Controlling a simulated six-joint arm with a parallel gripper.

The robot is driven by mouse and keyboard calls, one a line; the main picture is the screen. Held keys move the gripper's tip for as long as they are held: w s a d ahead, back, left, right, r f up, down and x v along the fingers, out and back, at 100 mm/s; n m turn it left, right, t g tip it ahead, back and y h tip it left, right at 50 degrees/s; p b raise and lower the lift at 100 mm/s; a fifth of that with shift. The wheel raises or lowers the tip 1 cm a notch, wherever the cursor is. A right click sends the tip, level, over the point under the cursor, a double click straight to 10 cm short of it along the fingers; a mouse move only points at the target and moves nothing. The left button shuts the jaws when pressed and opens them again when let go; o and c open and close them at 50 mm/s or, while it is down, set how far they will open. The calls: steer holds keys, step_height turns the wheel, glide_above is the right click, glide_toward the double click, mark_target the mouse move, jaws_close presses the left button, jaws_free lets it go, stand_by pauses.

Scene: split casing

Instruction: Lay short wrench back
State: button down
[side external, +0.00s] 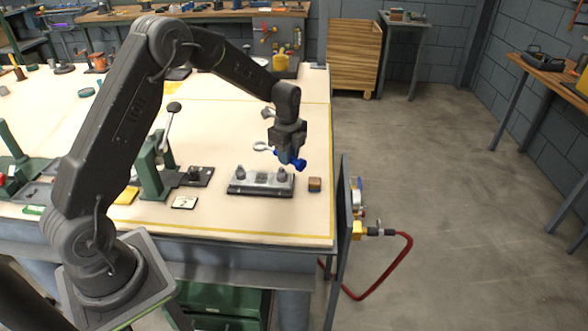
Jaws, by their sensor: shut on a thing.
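My gripper (289,150) is at the end of my arm, pointing down above the right part of the bench, behind and above the casing. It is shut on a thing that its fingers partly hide. A pale ring end, seemingly of the short wrench (261,146), shows just left of the fingers. A blue piece (298,163) shows at and below the fingertips; whether it belongs to the wrench cannot be told. The grey casing part (260,189) lies on a dark base near the bench's front edge, with dark knobs on top.
A small brown block (315,185) lies right of the casing. A green stand with a lever (152,165) and a dark fixture (196,176) stand to the left. A dark upright panel (343,205) stands at the bench's right edge. The pale bench top (222,125) is mostly clear behind.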

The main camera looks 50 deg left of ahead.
mark_target(274, 168)
steer(key=a+n, duration=0.2)
steer(key=a, duration=0.1)
steer(key=w+a+f+n, duration=0.1)
steer(key=a+n, duration=0.1)
steer(key=a, duration=0.1)
steer(key=w+a+f+n, duration=0.1)
steer(key=a, duration=0.3)
steer(key=shift+w+n, duration=0.2)
steer(key=shift+n, duration=0.2)
steer(key=shift+f, duration=3.1)
steer(key=shift+f, duration=0.3)
steer(key=c, duration=0.9)
jaws_free()
steer(key=shift+o, duration=0.3)
steer(key=shift+o, duration=0.6)
steer(key=shift+f, duration=0.1)
steer(key=shift+s+d, duration=0.1)
steer(key=shift+c, duration=0.2)
